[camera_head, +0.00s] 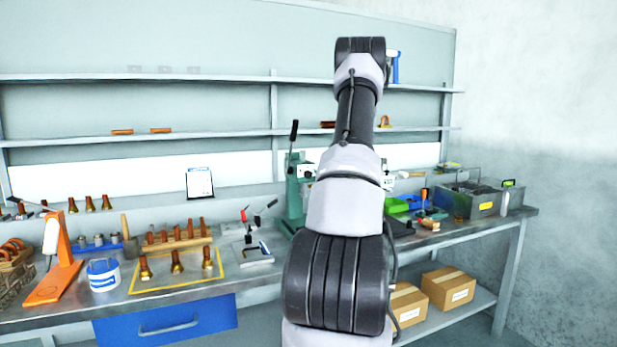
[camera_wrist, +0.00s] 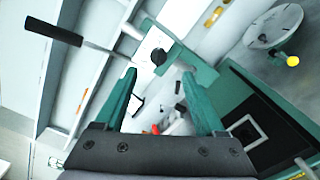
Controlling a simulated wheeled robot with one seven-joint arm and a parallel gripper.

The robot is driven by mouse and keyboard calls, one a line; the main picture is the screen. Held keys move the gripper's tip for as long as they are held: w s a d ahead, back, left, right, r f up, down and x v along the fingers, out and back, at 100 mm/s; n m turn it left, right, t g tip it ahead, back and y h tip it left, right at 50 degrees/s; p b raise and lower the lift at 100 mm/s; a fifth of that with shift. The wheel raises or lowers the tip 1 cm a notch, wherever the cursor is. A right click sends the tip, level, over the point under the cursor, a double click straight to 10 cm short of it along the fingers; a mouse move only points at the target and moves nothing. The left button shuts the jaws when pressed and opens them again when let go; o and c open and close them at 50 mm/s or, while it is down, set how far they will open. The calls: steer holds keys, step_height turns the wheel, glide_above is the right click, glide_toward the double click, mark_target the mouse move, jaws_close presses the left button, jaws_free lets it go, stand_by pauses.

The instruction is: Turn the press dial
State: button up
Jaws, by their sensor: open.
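The green press (camera_head: 296,190) stands on the bench in the head view, partly hidden behind my arm. Its lever with a black handle (camera_head: 294,130) points up. In the wrist view my gripper (camera_wrist: 158,74) is open, with nothing held between its two green fingers. A small dark round part (camera_wrist: 158,57) on a white plate shows beyond the fingertips. A pale round plate (camera_wrist: 262,27) with a green arm and yellow ball is at the upper right. I cannot tell which of these is the dial. My gripper is hidden in the head view.
In the wrist view a black-handled lever (camera_wrist: 55,32) reaches in from the left. A green body with a black panel (camera_wrist: 255,122) lies close on the right. On the bench are an orange stand (camera_head: 60,265), a white tub (camera_head: 103,275) and a grey bin (camera_head: 470,200).

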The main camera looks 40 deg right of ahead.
mark_target(310, 174)
steer(key=x, duration=1)
steer(key=shift+a, duration=0.2)
jaws_close()
